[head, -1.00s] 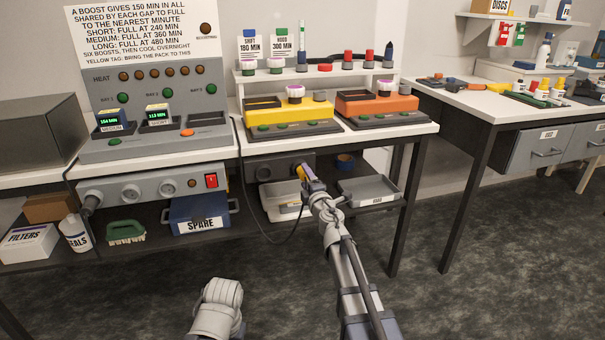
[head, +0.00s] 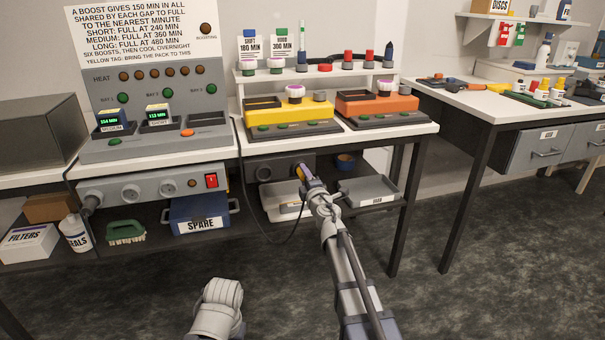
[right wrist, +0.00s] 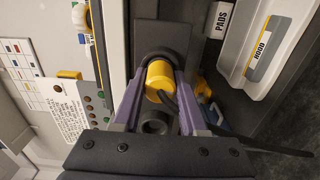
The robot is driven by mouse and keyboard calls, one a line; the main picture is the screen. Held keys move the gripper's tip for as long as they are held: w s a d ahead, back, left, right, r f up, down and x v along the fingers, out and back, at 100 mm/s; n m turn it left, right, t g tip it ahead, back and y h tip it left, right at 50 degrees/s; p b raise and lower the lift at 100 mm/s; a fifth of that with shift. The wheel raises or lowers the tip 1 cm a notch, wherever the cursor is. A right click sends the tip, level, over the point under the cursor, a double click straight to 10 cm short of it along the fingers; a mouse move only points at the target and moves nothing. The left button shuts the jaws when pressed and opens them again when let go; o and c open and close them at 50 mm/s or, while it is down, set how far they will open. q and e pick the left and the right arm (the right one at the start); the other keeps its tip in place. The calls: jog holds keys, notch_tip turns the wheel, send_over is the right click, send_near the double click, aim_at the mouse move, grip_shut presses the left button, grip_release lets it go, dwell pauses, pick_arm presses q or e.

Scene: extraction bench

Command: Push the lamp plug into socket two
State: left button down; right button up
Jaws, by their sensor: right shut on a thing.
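The yellow lamp plug (head: 300,174), with a black cord, is held by my right gripper (head: 307,182) in front of the dark socket panel (head: 292,163) under the middle bench. In the right wrist view, the purple fingers are shut on both sides of the plug (right wrist: 157,80), which points at the panel (right wrist: 178,38). A round dark socket (right wrist: 155,122) shows beside the plug, nearer the gripper's body. The plug covers the spot behind it, and I cannot tell whether its front is inside a socket. My left gripper is not in view.
A white tray (head: 272,211) and a grey tray (head: 385,187) sit below the panel. The benchtop with the yellow (head: 284,112) and orange (head: 375,104) units overhangs it. A blue SPARE box (head: 184,212) stands left. The cord hangs below the plug.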

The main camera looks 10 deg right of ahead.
grip_shut()
jog(key=shift+s, duration=0.4)
jog(key=shift+s+d, duration=0.1)
jog(key=shift+s, duration=2)
jog(key=shift+s, duration=0.15)
